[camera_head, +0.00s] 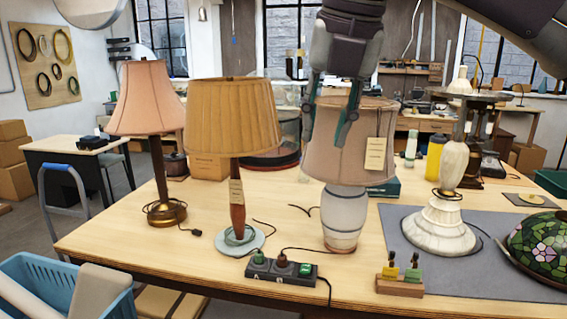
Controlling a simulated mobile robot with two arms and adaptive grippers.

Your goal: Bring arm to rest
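My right gripper (325,138) hangs down from the top of the picture with its two fingers spread apart. It shows in front of the beige shade (340,165) of the white ceramic lamp (343,218), and I see nothing gripped between the fingers. Whether the fingers touch the shade I cannot tell. My dark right arm (515,30) crosses the upper right corner. My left gripper is not in view.
A pink-shaded lamp (146,100) and a tan-shaded lamp (232,120) stand left on the wooden table. A socket strip (282,270) lies near the front edge. A shadeless white lamp (440,228) and stained-glass shade (540,245) are at right. A blue crate (45,270) is lower left.

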